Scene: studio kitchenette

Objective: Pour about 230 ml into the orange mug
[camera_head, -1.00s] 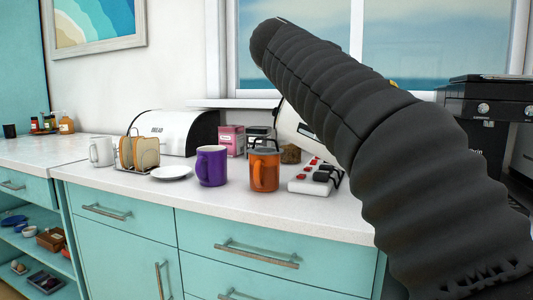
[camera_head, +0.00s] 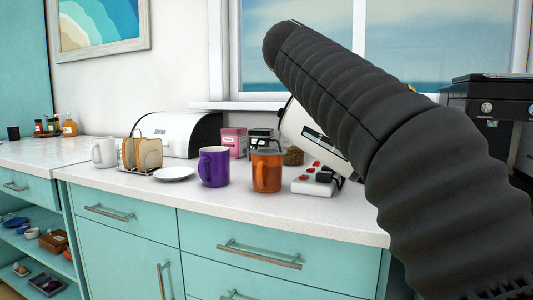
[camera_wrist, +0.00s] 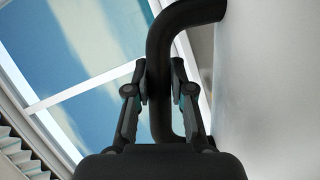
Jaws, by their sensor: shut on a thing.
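The orange mug (camera_head: 267,172) stands upright on the counter, right of the purple mug. A white kettle (camera_head: 296,121) is tilted just behind and to the right of the orange mug, its lower edge close to the mug's rim. My arm hides much of it. In the wrist view, my gripper (camera_wrist: 159,88) is shut on the kettle's black handle (camera_wrist: 185,15), and the kettle's pale body (camera_wrist: 270,90) fills the right side. I see no stream, and the mug's inside is not visible.
The purple mug (camera_head: 213,167) stands close left of the orange one. A power strip (camera_head: 314,183) lies to its right. A plate (camera_head: 174,174), toast rack (camera_head: 142,155), white mug (camera_head: 104,152) and bread bin (camera_head: 180,134) are further left. The counter's front strip is clear.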

